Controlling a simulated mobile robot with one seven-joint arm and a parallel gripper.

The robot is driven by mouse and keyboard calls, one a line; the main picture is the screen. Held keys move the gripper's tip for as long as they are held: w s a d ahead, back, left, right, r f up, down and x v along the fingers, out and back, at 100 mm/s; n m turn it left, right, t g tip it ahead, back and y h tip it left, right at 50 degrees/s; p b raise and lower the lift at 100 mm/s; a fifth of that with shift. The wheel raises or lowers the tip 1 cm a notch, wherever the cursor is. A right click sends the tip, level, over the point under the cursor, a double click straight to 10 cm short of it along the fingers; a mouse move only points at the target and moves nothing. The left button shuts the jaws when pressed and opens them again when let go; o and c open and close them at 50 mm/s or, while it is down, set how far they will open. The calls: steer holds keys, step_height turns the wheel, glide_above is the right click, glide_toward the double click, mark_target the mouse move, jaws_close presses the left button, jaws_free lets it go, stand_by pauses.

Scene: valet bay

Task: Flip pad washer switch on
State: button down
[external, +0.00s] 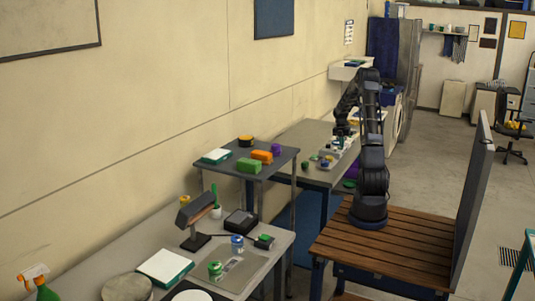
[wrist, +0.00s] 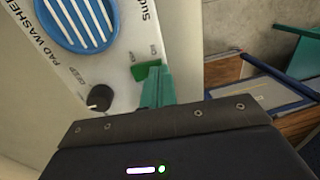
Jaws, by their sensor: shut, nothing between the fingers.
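The pad washer panel (wrist: 117,72) is pale, with "PAD WASHER" lettering, and fills the upper left of the wrist view. A green switch (wrist: 146,69) sits at its right edge beside small marks too blurred to read. My gripper (wrist: 158,88) is shut and empty, its teal fingers right at the switch and partly covering it. I cannot tell whether they touch it or which way the switch is set. In the external view, my arm reaches over the far table and the gripper's tips are too small to make out.
The panel also carries a black knob (wrist: 99,98) and a blue round part with white stripes (wrist: 78,22). In the external view, a dark raised shelf (external: 282,160) holds green and orange blocks, nearer the camera. Open floor (external: 440,150) lies to the right.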

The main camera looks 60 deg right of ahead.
steer(key=shift+f, duration=0.1)
steer(key=shift+s+f, duration=0.1)
steer(key=shift+f, duration=0.1)
stand_by(0.4)
steer(key=shift+w+r, duration=0.2)
steer(key=shift+w, duration=0.6)
steer(key=shift+r, duration=0.15)
step_height(320, 180, up, 14)
steer(key=w, duration=0.1)
steer(key=shift+w, duration=0.35)
steer(key=shift+f, duration=0.2)
steer(key=shift+s+a, duration=0.1)
steer(key=shift+s, duration=0.55)
